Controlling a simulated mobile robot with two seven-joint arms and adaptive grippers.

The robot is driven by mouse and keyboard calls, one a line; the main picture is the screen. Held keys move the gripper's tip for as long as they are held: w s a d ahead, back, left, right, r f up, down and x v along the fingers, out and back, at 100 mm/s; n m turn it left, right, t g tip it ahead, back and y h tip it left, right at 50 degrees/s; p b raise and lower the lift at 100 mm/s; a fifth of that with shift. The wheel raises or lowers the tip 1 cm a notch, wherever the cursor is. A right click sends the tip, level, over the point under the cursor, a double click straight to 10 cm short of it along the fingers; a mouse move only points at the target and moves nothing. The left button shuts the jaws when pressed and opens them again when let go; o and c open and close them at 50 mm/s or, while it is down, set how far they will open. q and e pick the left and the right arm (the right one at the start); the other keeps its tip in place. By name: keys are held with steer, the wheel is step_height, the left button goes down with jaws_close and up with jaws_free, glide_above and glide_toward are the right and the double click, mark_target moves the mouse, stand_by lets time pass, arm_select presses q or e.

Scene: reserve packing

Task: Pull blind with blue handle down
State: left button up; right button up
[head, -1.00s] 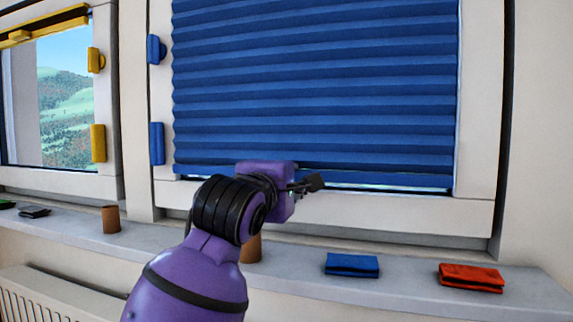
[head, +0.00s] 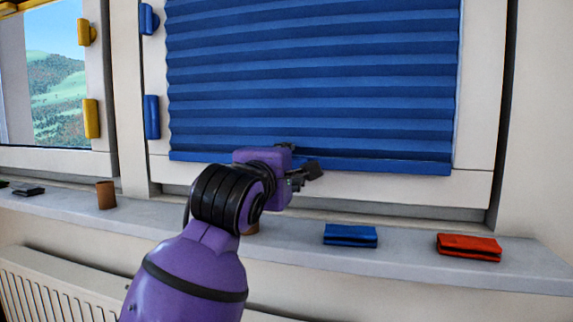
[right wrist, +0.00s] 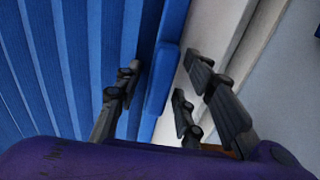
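The blue pleated blind (head: 320,90) covers its window, and its bottom bar (head: 390,167) lies against the lower white frame. The blue handle (right wrist: 166,75) on the bottom edge shows in the right wrist view; in the head view my gripper hides that area. My right gripper (head: 302,163) is at the blind's bottom edge, left of its middle. In the right wrist view its fingers (right wrist: 160,95) are spread on either side of the handle, with visible gaps. My left gripper is not in view.
On the grey sill (head: 400,261) lie a blue folded cloth (head: 350,235) and a red one (head: 469,247). A brown cup (head: 106,195) stands at the left; another brown object is mostly hidden behind my arm. A radiator (head: 50,285) is below. Yellow-handled window (head: 90,118) is at the left.

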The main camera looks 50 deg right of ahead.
steer(key=v, duration=1.2)
stand_by(0.5)
